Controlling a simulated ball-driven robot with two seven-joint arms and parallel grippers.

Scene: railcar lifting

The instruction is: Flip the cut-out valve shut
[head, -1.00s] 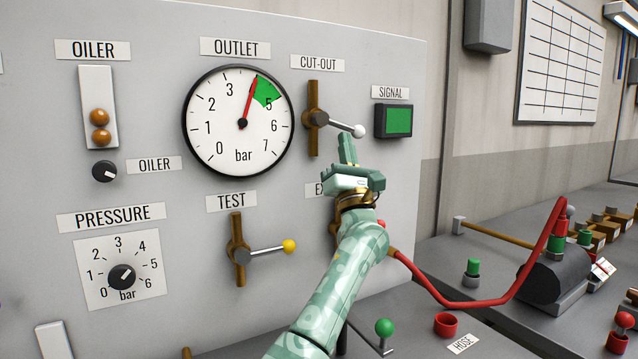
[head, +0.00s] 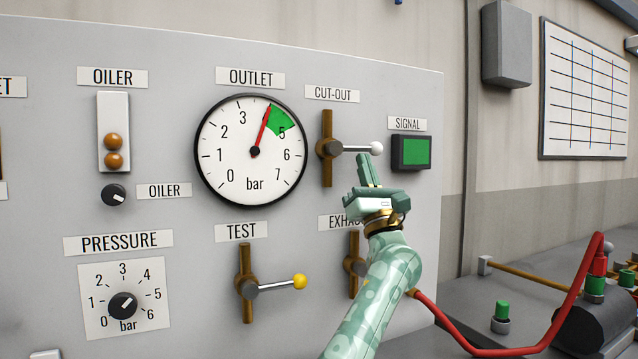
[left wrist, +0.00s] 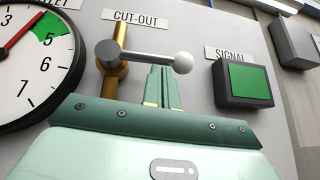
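The cut-out valve is on the grey panel under its CUT-OUT label (head: 332,93). Its brown pipe is vertical, and its grey lever (head: 352,149) points right, about level, ending in a white ball (head: 376,148). My left gripper (head: 368,168) is just below the ball end, fingers together and pointing up, with nothing between them. In the left wrist view, the fingertips (left wrist: 161,76) are at the underside of the lever (left wrist: 140,54), just left of the ball (left wrist: 183,62); they appear to touch it. My right gripper is not in view.
The green SIGNAL screen (head: 411,153) is right of the lever. The OUTLET gauge (head: 250,150) is to the left, its needle at the green sector's edge. The EXHAUST valve (head: 353,264) is partly behind my left arm; the TEST valve (head: 246,285) is lower left.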

